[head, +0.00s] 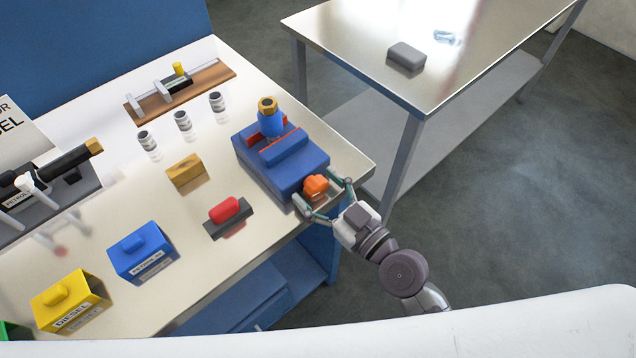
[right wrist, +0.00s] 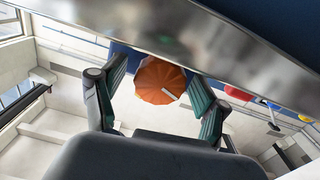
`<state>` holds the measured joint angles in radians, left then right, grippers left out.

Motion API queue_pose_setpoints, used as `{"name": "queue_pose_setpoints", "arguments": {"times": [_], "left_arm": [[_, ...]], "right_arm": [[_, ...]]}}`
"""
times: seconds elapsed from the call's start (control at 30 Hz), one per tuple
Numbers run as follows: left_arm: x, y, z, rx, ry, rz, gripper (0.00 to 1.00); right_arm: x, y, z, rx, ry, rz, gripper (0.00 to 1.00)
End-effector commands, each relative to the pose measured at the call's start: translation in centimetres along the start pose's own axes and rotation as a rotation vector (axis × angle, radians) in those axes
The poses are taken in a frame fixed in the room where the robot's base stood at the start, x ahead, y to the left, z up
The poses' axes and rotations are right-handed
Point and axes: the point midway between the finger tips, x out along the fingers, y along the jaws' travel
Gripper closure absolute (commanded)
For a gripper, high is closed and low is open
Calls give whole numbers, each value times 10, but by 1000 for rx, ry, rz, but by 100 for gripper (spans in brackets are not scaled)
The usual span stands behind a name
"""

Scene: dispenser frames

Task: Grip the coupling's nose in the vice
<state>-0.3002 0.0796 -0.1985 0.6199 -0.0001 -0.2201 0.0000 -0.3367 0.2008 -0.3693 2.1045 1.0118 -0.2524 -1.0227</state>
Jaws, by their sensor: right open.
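The blue vice (head: 290,172) stands at the right end of the workbench, with red jaw faces. The coupling (head: 270,122), blue with a brass top end (head: 267,104), stands upright at the jaws; its lower end is hidden, and I cannot tell whether the jaws touch it. An orange ribbed knob (head: 315,185) is on the vice's front; it also shows in the right wrist view (right wrist: 158,82). My right gripper (head: 325,195) is open, with one finger on each side of the knob; contact is not clear. My left gripper is not in view.
A red-handled block (head: 229,217), a brass block (head: 185,171) and several small canisters (head: 183,123) stand left of the vice. Blue (head: 143,251) and yellow (head: 72,302) labelled boxes stand nearer. A second table (head: 365,40) is behind, across a floor gap.

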Motion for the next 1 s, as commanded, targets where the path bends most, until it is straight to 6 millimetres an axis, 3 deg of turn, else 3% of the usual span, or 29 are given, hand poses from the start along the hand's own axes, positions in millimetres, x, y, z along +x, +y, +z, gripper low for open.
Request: {"name": "queue_pose_setpoints", "arguments": {"times": [0.27,0.63,0.83,1.0], "left_arm": [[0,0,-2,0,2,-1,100],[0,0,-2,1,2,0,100],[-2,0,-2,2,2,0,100],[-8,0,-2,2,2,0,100]], "right_arm": [[2,0,0,0,0,0,26],[1,0,0,0,0,0,85],[1,0,-1,46,0,0,86],[2,0,-2,200,0,-2,86]]}}
